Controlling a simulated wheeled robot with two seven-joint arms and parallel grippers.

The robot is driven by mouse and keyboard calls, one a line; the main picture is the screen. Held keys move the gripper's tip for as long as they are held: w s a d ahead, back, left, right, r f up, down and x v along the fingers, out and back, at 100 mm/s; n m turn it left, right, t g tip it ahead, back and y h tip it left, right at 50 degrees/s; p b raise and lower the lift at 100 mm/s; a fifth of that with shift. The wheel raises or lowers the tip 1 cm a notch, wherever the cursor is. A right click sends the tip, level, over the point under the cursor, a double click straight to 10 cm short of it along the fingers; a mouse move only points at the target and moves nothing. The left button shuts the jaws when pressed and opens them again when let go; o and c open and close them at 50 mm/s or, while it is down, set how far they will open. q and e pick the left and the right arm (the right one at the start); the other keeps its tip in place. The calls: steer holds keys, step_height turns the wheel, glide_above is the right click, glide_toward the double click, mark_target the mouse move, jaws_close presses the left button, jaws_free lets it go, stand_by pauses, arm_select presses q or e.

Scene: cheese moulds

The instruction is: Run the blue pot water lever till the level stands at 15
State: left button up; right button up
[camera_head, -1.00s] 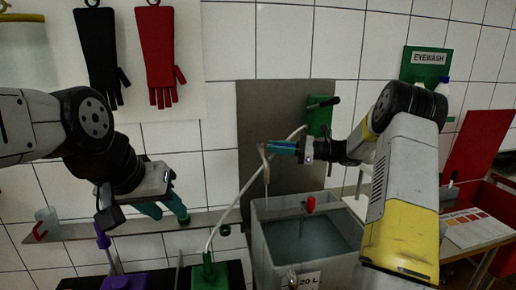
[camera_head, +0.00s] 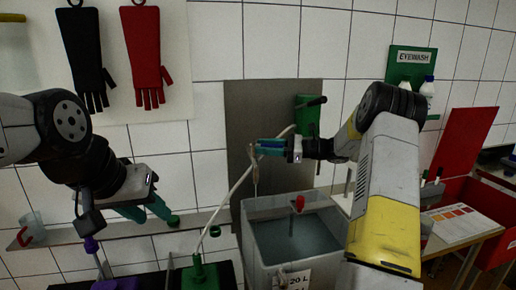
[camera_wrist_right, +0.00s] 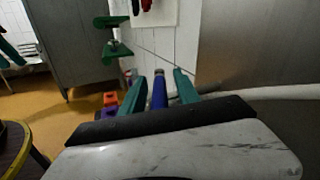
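A grey tank (camera_head: 262,207) labelled 20 L stands below the wall panel, with water (camera_head: 290,238) inside. A red knob (camera_head: 299,203) on a thin rod stands above the water. The level's reading is not legible. My right gripper (camera_head: 262,147) is above the tank's back left, at a pale spout (camera_head: 254,170). In the right wrist view a blue handle (camera_wrist_right: 159,93) lies between its two teal fingers, with gaps showing on both sides. My left gripper (camera_head: 150,211) hangs empty at the left, its teal fingers apart.
A green box (camera_head: 306,118) with a black lever is on the grey panel (camera_head: 250,105). A white hose (camera_head: 233,190) runs down to a green base (camera_head: 200,275). A red bin (camera_head: 480,205) and a table with a colour chart (camera_head: 459,222) are at the right.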

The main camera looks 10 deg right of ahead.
step_height(320, 180, up, 3)
steer(key=shift+r, duration=0.15)
steer(key=s+a+r, duration=0.1)
steer(key=s+a, duration=0.2)
steer(key=s, duration=1.2)
steer(key=shift+s+r, duration=0.35)
steer(key=shift+s, duration=0.05)
steer(key=shift+c, duration=0.2)
